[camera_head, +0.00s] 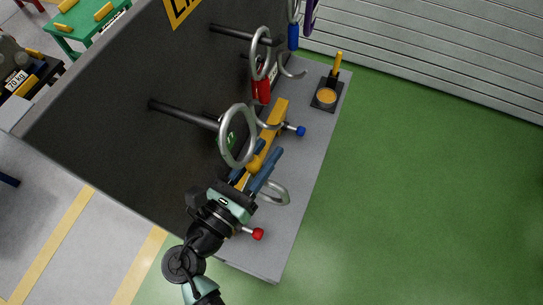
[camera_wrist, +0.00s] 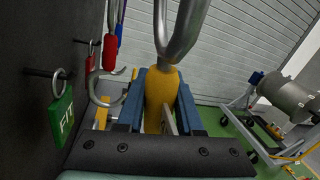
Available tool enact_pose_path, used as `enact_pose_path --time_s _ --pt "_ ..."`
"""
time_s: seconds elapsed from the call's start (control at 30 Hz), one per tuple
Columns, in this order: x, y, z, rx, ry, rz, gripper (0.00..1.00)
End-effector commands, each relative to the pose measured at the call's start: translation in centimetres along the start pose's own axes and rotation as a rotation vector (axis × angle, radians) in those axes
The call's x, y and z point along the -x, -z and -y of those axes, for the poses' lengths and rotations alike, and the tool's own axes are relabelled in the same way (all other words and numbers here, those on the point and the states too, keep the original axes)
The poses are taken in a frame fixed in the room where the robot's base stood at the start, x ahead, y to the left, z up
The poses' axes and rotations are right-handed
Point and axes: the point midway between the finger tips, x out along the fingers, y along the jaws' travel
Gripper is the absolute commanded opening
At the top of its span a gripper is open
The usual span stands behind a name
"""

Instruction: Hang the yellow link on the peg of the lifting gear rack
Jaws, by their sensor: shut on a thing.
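My gripper (camera_head: 264,166) is shut on the yellow link (camera_wrist: 160,95), which also shows between the blue fingers in the head view (camera_head: 254,162). The link is held upright, with its large grey ring (camera_head: 238,135) on top and a grey hook (camera_head: 273,192) below. The lifting gear rack (camera_head: 115,70) is a dark upright panel. Its nearer black peg (camera_head: 185,112) sticks out toward the ring. In the head view the tip meets the ring's left edge. In the wrist view a peg (camera_wrist: 38,72) lies well left of the ring, apart from it.
A green tag (camera_wrist: 62,112) hangs by the nearer peg. A red link (camera_head: 262,92) and a blue link (camera_head: 293,37) hang farther along.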

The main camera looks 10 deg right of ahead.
Motion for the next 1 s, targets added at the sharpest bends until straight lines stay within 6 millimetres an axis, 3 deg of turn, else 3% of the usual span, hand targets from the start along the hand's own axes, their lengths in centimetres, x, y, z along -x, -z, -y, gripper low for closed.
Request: enact_pose_path --time_s 0.5,1.0 --pt "0.6 -0.5 -3.0 -0.005 -0.001 0.005 0.00" --pt "0.9 0.8 -4.4 -0.002 0.000 0.003 0.00"
